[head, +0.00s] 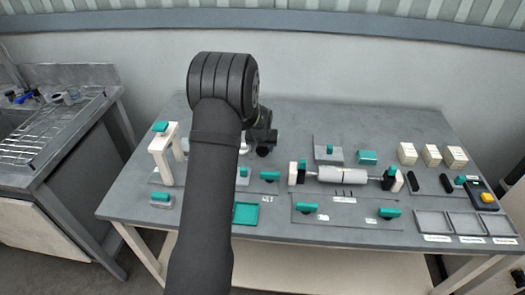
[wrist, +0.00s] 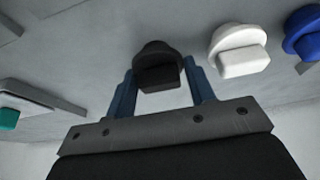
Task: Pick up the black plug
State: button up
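The black plug (wrist: 160,70) shows in the wrist view, a round cap with a block-shaped grip, between the two blue fingers of my gripper (wrist: 162,88). The fingers stand on either side of the grip with narrow gaps visible, so my gripper looks open around it. I cannot tell if the fingertips touch the plug's cap. In the head view my arm covers most of that part of the table, and I cannot make out the black plug for sure there.
In the wrist view a white plug (wrist: 238,52) stands close to the right of the black one, with a blue plug (wrist: 303,32) beyond. A teal-topped piece (wrist: 9,118) is at left. In the head view the grey table (head: 300,115) holds a white roller (head: 342,174) and several cream blocks (head: 432,155).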

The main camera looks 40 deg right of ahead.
jog(key=shift+r, duration=0.15)
notch_tip(320, 180, up, 4)
jog(key=shift+r, duration=0.15)
jog(key=s+d+r, duration=0.2)
jog(key=s+r, duration=0.4)
jog(key=s, duration=0.4)
jog(key=w+a+r, duration=0.3)
jog(key=w+a, duration=0.3)
jog(key=a, duration=0.5)
jog(key=w+a+r, duration=0.2)
jog(key=w+a, duration=0.3)
jog(key=a, duration=0.7)
jog(key=shift+w+d+f, duration=0.1)
jog(key=shift+d+f, duration=0.05)
jog(key=shift+f, duration=0.9)
jog(key=shift+w+d+f, duration=0.1)
jog(key=shift+f, duration=0.95)
jog(key=shift+f, duration=1.5)
